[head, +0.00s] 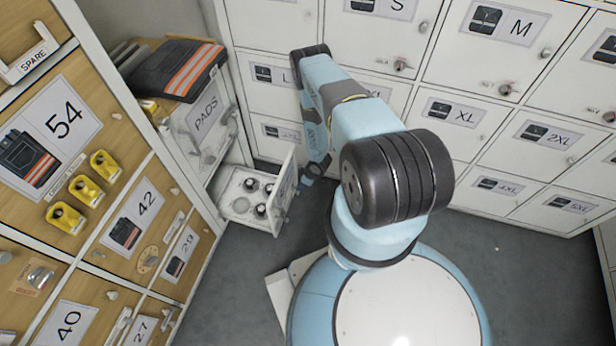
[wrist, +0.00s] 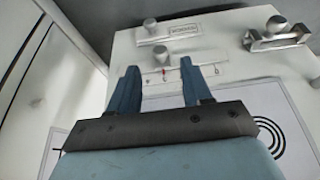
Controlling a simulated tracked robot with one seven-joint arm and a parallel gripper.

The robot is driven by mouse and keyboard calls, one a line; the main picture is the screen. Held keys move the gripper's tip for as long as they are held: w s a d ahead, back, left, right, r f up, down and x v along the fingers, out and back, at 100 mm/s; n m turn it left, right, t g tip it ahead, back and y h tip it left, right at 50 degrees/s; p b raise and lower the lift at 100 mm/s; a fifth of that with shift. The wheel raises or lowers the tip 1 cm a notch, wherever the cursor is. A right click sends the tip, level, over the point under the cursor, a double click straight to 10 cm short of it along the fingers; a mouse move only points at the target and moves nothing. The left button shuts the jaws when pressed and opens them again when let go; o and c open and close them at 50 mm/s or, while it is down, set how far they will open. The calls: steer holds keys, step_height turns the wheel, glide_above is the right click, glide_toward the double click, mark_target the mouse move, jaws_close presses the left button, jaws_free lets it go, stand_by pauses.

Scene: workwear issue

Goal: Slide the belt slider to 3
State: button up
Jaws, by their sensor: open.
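My gripper (wrist: 158,67) is open in the wrist view, its two blue fingers apart with nothing between them. I cannot tell which of these is the slider.
Another knob (wrist: 150,28) sits beside a small label, and a metal latch (wrist: 276,36) is at the right. White lockers (head: 468,110) stand behind; a wooden drawer cabinet (head: 100,130) stands left. Dark folded workwear (head: 165,70) lies on the PADS unit. Grey floor (head: 530,260) is clear at right.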

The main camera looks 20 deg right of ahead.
steer(key=v, duration=0.8)
steer(key=shift+s+d+r, duration=0.1)
steer(key=shift+s, duration=0.05)
